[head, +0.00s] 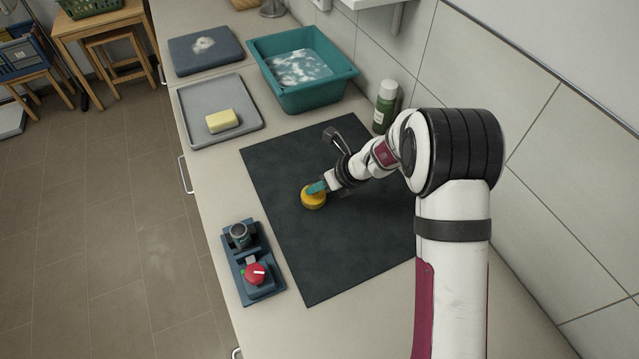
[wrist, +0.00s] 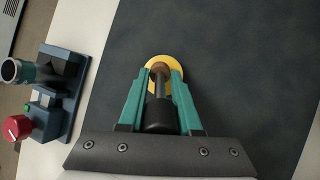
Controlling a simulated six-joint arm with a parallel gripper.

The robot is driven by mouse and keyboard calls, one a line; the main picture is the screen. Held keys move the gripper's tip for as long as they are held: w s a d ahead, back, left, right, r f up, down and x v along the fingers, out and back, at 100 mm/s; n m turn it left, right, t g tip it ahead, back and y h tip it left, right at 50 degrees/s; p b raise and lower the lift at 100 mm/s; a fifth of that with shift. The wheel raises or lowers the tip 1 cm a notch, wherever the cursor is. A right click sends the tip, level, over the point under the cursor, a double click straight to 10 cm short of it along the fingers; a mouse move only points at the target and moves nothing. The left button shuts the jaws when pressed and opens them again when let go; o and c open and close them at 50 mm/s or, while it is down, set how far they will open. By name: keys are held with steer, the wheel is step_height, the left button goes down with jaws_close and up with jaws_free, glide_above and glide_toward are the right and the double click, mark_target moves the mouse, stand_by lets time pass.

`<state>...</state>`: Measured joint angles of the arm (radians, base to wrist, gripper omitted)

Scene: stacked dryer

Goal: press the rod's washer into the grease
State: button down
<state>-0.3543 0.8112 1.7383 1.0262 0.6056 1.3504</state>
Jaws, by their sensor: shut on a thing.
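My gripper (head: 318,187) is over the dark mat, near its middle. In the wrist view my gripper (wrist: 161,76) has its teal fingers closed on a dark rod (wrist: 159,88). A round yellow piece (head: 313,199) is at the fingertips. In the wrist view this yellow piece (wrist: 163,62) shows as a ring around the far end of the rod. I cannot tell whether it is the rod's washer or a grease tin, or whether it touches the mat. No grease can be made out for certain.
A blue fixture (head: 252,270) with a metal cup (head: 240,235) and red knob (head: 256,272) stands left of the dark mat (head: 300,260). Behind are a grey tray (head: 188,106) with a yellow sponge (head: 222,121), a foamy teal basin (head: 310,99) and a green bottle (head: 385,108) near the wall.

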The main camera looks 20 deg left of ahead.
steer(key=shift+f, duration=0.55)
stand_by(0.9)
steer(key=shift+r, duration=3.55)
